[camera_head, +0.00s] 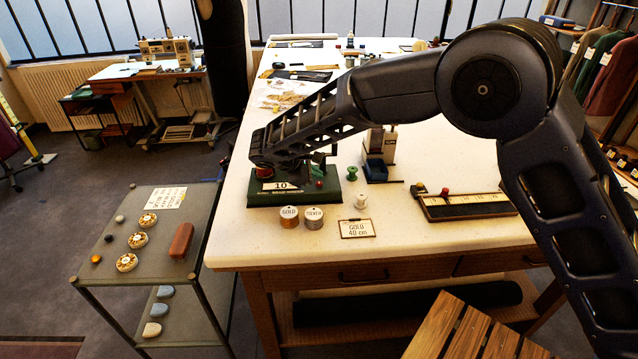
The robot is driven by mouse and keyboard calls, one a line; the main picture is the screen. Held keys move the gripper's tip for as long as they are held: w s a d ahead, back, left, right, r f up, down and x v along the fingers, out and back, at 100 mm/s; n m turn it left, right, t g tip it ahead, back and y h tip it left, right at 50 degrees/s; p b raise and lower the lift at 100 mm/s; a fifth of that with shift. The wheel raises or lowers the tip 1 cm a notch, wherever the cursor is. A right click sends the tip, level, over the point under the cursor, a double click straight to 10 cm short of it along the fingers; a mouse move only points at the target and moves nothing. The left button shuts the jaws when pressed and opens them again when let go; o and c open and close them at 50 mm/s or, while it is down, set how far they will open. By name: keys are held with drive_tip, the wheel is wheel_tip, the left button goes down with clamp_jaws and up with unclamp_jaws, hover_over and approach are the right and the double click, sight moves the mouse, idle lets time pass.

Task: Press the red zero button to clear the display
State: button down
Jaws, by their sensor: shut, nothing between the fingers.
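A dark green device (293,197) with a display reading 10 stands near the table's front left. Its red zero button (319,184) shows as a small red knob on the right of its top. My arm reaches in from the right, and its end is over the device's back part. My gripper (318,160) is shut and empty, only partly visible and dark against the device. It looks close above and behind the button; I cannot tell whether it touches. The arm hides part of the device's back.
Gold and silver spools (289,217) and a "GOLD 40 cm" card (357,228) stand in front of the device. A green spool (352,173) and a white spool (361,201) are right of it. A measuring board (468,205) lies farther right. A grey cart (180,252) stands left.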

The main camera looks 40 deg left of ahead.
drive_tip(key=shift+f, duration=0.3)
drive_tip(key=shift+f, duration=0.45)
idle(1.0)
drive_tip(key=shift+r, duration=0.9)
drive_tip(key=shift+r, duration=2.5)
